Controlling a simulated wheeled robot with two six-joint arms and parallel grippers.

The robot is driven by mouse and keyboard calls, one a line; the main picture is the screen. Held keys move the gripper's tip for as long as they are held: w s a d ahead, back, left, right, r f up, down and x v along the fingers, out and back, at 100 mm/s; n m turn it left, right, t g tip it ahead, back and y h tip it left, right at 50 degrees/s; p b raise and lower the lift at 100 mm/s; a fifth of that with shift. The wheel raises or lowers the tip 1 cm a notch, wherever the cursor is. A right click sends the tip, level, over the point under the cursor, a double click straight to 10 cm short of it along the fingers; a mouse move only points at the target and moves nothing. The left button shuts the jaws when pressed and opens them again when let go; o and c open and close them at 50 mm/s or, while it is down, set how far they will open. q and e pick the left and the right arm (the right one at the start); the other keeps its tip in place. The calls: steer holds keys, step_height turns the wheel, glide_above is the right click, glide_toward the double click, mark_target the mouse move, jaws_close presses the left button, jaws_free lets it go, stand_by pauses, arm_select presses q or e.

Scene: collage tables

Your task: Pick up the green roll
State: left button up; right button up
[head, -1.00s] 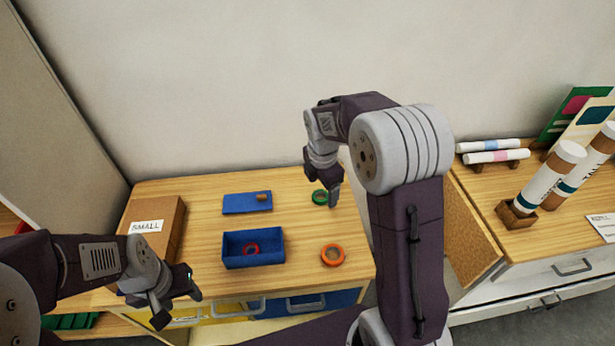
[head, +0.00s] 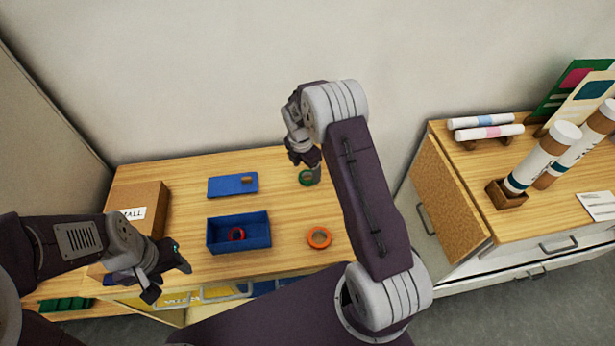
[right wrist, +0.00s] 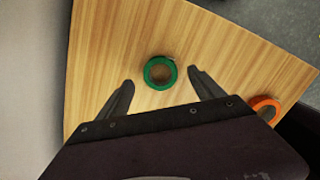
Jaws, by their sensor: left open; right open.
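The green roll (head: 306,178) lies flat on the wooden table, at the back right, partly hidden by my right gripper in the head view. In the right wrist view the green roll (right wrist: 160,72) is whole, a ring with its hole facing up. My right gripper (head: 312,172) is above it, open and empty. In the right wrist view its fingers (right wrist: 160,80) point to either side of the roll, with gaps on both sides. My left gripper (head: 168,280) is open and empty near the table's front left edge.
An orange roll (head: 319,238) lies in front of the green one. A brown box (head: 141,195) stands at left. A second table (head: 530,225) is at right.

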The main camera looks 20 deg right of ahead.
mark_target(307, 176)
step_height(307, 176, down, 2)
steer(key=shift+s+f, duration=0.15)
steer(key=shift+f, duration=0.1)
steer(key=shift+w+d+f, duration=0.2)
steer(key=shift+w+f, duration=0.15)
steer(key=shift+s+r, duration=0.15)
steer(key=shift+s, duration=0.05)
steer(key=c, duration=1.4)
steer(key=shift+c, duration=0.2)
steer(key=shift+w, duration=0.1)
steer(key=r, duration=0.4)
steer(key=shift+s+d+r+b, duration=0.15)
steer(key=shift+s+r+b, duration=0.05)
steer(key=shift+s+b, duration=0.2)
steer(key=s+d+r+b, duration=0.1)
steer(key=s+d+r, duration=0.4)
steer(key=s, duration=0.4)
steer(key=shift+s+r, duration=0.35)
steer(key=shift+r, duration=0.4)
